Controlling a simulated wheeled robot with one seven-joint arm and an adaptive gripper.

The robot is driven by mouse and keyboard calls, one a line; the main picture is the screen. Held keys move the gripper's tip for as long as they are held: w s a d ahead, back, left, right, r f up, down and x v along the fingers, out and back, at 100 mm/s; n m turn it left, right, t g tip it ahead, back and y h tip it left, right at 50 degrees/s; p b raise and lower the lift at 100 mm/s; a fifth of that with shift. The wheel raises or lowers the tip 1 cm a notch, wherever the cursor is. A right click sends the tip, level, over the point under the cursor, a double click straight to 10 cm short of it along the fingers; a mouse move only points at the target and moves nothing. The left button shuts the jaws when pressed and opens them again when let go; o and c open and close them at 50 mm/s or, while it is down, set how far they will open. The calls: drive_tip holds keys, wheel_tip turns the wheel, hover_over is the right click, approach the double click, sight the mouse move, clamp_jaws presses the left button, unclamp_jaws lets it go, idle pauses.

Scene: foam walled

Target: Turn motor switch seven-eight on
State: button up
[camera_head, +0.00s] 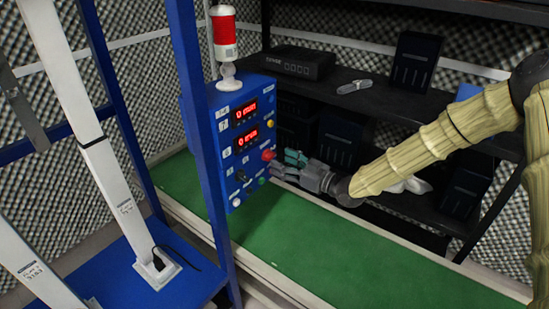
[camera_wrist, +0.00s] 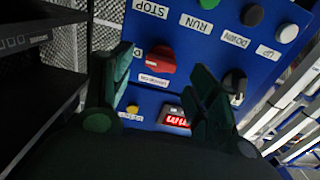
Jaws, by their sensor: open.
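The blue control panel (camera_head: 222,150) carries two red-lit displays, knobs and buttons. A red knob (camera_head: 268,155) is on its right side; it also shows in the wrist view (camera_wrist: 160,60). A black rotary switch (camera_head: 240,177) sits left of it, seen in the wrist view (camera_wrist: 235,82) just right of the right finger. I cannot read which control is labelled motor switch seven-eight. My gripper (camera_head: 284,164) is close to the panel's right side. In the wrist view its open green fingers (camera_wrist: 161,62) flank the red knob, with nothing visibly held.
A red-and-white beacon (camera_head: 224,45) tops the panel. A blue rack post (camera_head: 198,120) stands left. A black shelf (camera_head: 385,100) with boxes is behind. The green surface (camera_head: 330,255) below is clear.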

sight(273, 157)
drive_tip(key=shift+x, duration=2.05)
drive_tip(key=c, duration=1)
